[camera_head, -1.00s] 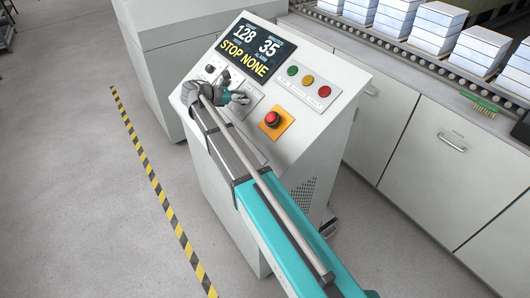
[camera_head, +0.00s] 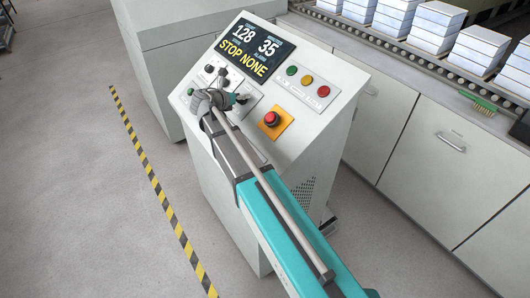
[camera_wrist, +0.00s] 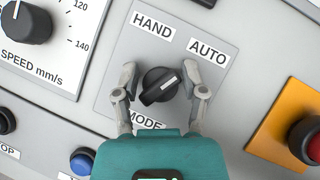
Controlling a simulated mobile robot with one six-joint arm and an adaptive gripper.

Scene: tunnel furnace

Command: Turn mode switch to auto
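The mode switch (camera_wrist: 160,87) is a black knob with a white pointer line, in the middle of the wrist view. Its line points up and right, toward the printed word AUTO; HAND is printed above the knob. My gripper (camera_wrist: 160,76) is open, with one finger on each side of the knob. Small gaps show between the fingers and the knob. In the head view my gripper (camera_head: 236,92) is at the sloped control panel (camera_head: 262,150), and my wrist and fingers hide most of the switch.
The display (camera_head: 250,47) reads STOP NONE. A speed dial (camera_wrist: 26,22), a blue button (camera_wrist: 83,160) and a red emergency stop (camera_wrist: 309,140) on a yellow plate surround the switch. Green, yellow and red lamps (camera_head: 307,80) sit at the panel's right. Stacked blocks (camera_head: 436,22) stand on a conveyor behind.

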